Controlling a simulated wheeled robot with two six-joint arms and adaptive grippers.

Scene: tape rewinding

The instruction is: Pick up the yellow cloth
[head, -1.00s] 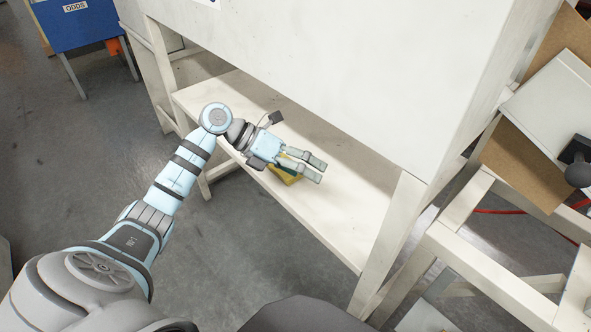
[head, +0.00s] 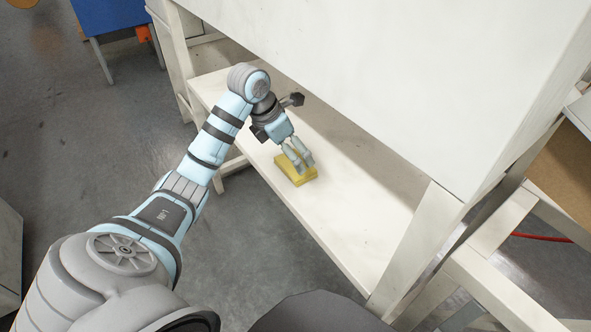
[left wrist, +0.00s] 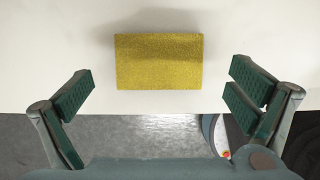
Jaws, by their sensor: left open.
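The yellow cloth (head: 296,175) lies flat on the low white shelf (head: 335,225), near its front edge. In the left wrist view the cloth (left wrist: 158,62) is a yellow rectangle in the upper middle. My left gripper (head: 299,165) points down over the cloth and hides part of it in the head view. In the left wrist view the left gripper's fingers (left wrist: 160,95) are wide open, one on each side, with nothing between them. They look apart from the cloth. My right gripper is not in view.
A large white cabinet body (head: 400,80) overhangs the shelf from behind. A white leg (head: 415,245) stands at the shelf's right end. The shelf right of the cloth is clear.

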